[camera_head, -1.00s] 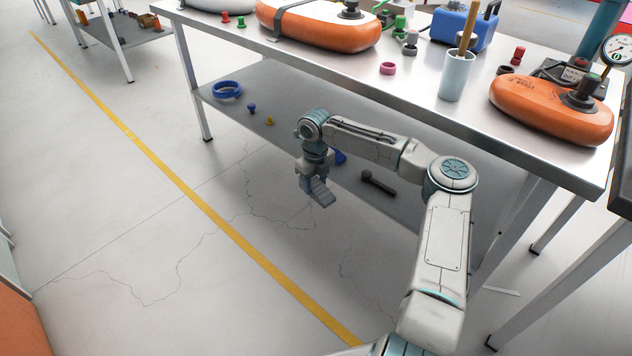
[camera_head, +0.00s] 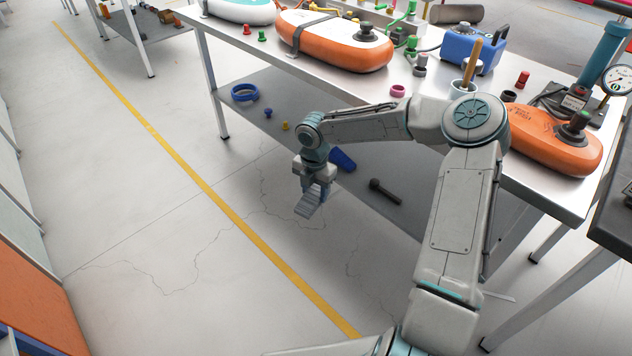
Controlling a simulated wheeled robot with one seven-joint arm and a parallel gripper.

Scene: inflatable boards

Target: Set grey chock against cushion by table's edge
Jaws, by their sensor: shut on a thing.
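My gripper (camera_head: 314,184) points down in front of the table's lower shelf, over the floor side. It is shut on the grey chock (camera_head: 308,205), a small stepped wedge hanging below the jaws. The table (camera_head: 412,92) has a bare metal top above and behind my gripper. An orange cushion with a white top (camera_head: 340,56) lies along the table's front edge, with a dark strap and a black valve. Another orange cushion (camera_head: 545,140) lies by the edge at the right end, partly behind my arm. The chock touches neither cushion.
A pink ring (camera_head: 398,90) and several green and red fittings sit on the tabletop. A blue case (camera_head: 470,52) stands behind. The shelf holds a blue ring (camera_head: 245,92) and a black tool (camera_head: 385,190).

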